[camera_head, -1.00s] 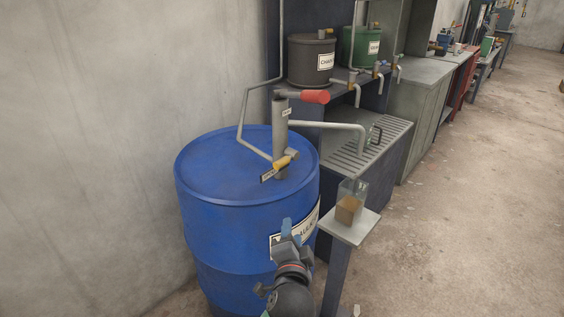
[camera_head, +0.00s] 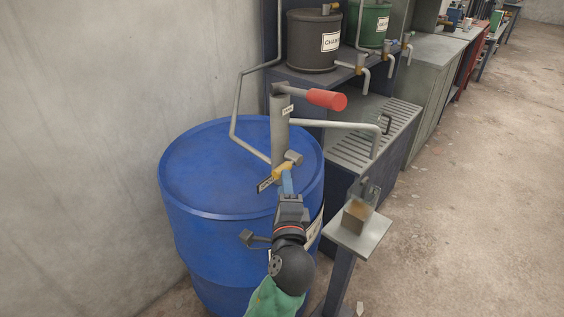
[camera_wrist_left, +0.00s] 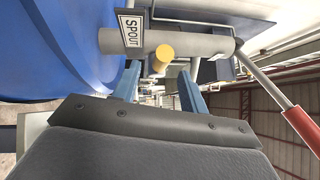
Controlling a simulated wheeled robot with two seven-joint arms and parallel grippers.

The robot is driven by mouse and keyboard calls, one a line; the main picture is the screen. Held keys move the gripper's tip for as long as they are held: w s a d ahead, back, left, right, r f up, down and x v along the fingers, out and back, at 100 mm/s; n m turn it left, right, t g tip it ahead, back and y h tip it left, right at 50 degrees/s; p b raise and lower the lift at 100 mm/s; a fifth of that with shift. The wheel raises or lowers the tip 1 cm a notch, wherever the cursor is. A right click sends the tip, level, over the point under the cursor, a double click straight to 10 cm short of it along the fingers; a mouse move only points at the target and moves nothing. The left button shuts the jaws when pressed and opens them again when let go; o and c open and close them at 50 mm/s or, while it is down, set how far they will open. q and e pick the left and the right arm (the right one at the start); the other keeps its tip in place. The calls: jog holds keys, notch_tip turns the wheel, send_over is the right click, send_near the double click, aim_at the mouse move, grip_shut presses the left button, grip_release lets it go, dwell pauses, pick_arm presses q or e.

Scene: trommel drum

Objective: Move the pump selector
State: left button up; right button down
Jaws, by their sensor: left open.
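The pump (camera_head: 280,125) stands upright on the blue drum (camera_head: 200,165), with a red-gripped handle (camera_head: 326,99) at its top. The yellow selector (camera_head: 281,171) sits low on the pump, beside a small label plate (camera_head: 265,184). In the left wrist view the selector's round yellow end (camera_wrist_left: 163,54) shows between the fingertips, and the plate (camera_wrist_left: 131,32) reads SPOUT. My left gripper (camera_head: 287,182) is open with its blue fingers at the selector, partly covering it. I cannot tell whether they touch it. My right gripper is not in view.
A pipe spout (camera_head: 340,125) reaches right from the pump over a slatted drip tray (camera_head: 365,150). A concrete wall is close at left; open floor lies at right.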

aim_at(282, 166)
pick_arm(q)
jog(key=w, duration=0.3)
jog(key=w+a+r+p, duration=0.1)
jog(key=w, duration=0.1)
jog(key=shift+w, duration=0.5)
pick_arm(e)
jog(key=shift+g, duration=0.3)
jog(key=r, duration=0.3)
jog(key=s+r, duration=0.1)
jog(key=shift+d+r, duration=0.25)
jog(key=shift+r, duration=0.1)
pick_arm(q)
jog(key=shift+c, duration=0.2)
grip_shut()
